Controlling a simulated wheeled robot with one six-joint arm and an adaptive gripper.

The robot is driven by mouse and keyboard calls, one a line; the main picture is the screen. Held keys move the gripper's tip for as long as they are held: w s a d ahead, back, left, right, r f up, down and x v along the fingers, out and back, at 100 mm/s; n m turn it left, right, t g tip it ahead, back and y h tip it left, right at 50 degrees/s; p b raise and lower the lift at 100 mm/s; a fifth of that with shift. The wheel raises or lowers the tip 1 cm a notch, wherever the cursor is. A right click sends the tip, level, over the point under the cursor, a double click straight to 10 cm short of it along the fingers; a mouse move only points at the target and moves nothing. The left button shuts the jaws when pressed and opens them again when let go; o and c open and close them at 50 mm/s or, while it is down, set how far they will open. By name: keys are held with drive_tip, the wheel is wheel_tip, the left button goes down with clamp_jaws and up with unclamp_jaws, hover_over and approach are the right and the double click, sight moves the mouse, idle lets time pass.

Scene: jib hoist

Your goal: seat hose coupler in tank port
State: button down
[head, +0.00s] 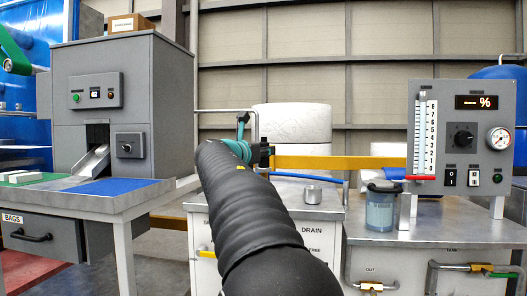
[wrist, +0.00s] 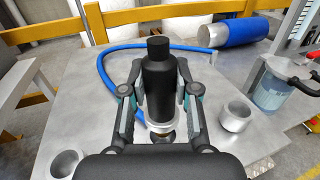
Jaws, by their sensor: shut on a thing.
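My gripper (wrist: 160,98) is shut on a black bottle-shaped piece with a narrower top, which I take as the hose coupler (wrist: 159,78); it stands upright between the fingers. A pale metal ring and a brass-coloured part show at its lower end; whether they belong to it or to something below, I cannot tell. A short open metal cup (wrist: 236,116), possibly the tank port, is on the metal top to the right, apart from the coupler. It also shows in the head view (head: 313,194). In the head view my gripper (head: 264,156) is mostly hidden by my arm.
A blue hose (wrist: 108,78) curves over the metal top (wrist: 75,105) behind the coupler. Another metal ring (wrist: 65,163) is at lower left. A clear blue-tinted jar (wrist: 271,90) stands right. A yellow rail (head: 335,162) runs behind; a gauge panel (head: 462,140) stands right.

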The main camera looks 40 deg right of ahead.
sight(261, 165)
drive_tip(key=shift+f, duration=0.25)
idle(0.3)
drive_tip(key=shift+f+b, duration=1.5)
drive_tip(key=shift+f, duration=0.25)
drive_tip(key=c, duration=0.8)
unclamp_jaws()
drive_tip(key=v, duration=1.2)
